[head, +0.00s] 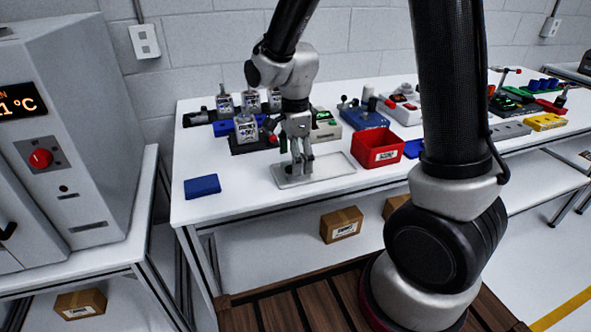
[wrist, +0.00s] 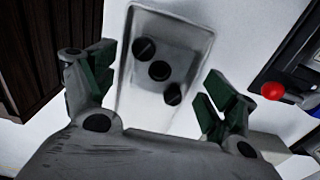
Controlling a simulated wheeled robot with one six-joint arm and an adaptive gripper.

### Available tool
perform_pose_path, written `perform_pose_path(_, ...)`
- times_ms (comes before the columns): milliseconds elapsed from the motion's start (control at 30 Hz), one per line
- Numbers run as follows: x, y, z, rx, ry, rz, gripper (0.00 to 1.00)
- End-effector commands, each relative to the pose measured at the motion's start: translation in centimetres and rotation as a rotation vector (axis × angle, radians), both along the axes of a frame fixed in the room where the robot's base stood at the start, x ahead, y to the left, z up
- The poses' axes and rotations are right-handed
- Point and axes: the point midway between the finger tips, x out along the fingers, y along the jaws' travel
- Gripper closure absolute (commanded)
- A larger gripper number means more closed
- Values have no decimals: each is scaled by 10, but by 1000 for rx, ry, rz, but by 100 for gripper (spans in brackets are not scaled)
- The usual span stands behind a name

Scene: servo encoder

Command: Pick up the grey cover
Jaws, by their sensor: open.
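A shallow pale grey tray (head: 335,168) lies on the white table under my gripper (head: 302,170). The wrist view shows the tray (wrist: 193,42) with three small dark round pieces in a slanting row: one at the far end (wrist: 144,48), one in the middle (wrist: 159,71) and one nearest me (wrist: 172,94). I cannot tell whether one of these is the grey cover. My gripper (wrist: 160,88) is open and points down, its green-padded fingers on either side of the row. Nothing is between the fingertips that I can see gripped. My gripper hides part of the tray in the head view.
A red bin (head: 378,150) stands right of the tray. A blue pad (head: 202,187) lies to the left near the front edge. Several fixtures, including a blue one (head: 366,117), stand behind. A red-knobbed lever (wrist: 273,91) is right in the wrist view. Bare table separates pad and tray.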

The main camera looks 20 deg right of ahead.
Motion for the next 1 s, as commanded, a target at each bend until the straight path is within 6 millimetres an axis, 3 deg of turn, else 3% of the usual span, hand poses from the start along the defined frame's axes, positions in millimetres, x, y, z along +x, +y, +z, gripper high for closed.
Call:
perform_pose_path(133, -1, 0, -18, -1, 2, 1, 15)
perform_pose_path(400, 0, 0, -21, 0, 0, 1, 15)
perform_pose_path(700, 0, 0, -21, 0, 0, 2, 69)
perform_pose_path(1000, 0, 0, -18, 1, -2, 2, 71)
